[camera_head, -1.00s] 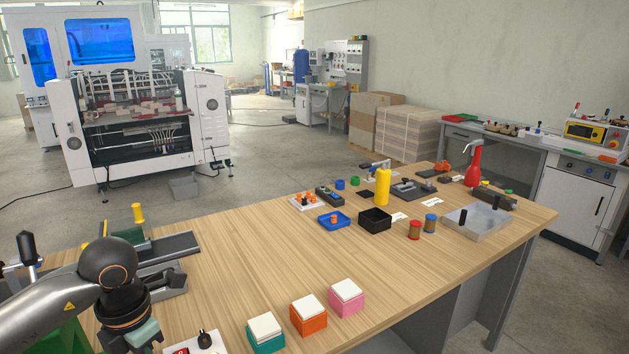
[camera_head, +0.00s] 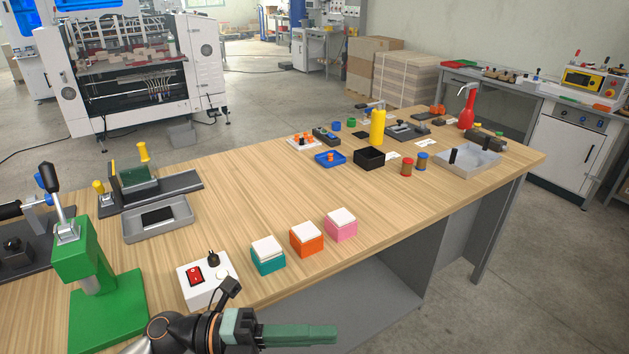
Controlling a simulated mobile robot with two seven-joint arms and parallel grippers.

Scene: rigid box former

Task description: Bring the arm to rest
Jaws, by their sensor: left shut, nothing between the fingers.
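My left gripper (camera_head: 322,334) is low in the head view, at the bottom middle, in front of the table's near edge. Its green fingers are together, point to the right and hold nothing. The wrist behind it is black with an orange ring, and the rest of the arm is cut off by the bottom edge of the picture. My right gripper is not in view.
A wooden table (camera_head: 240,205) fills the middle. Near the gripper are a white switch box (camera_head: 205,285), a green press (camera_head: 100,300), and teal (camera_head: 268,262), orange (camera_head: 306,240) and pink (camera_head: 341,226) lidded boxes. Free room lies right of the gripper, beyond the table's edge.

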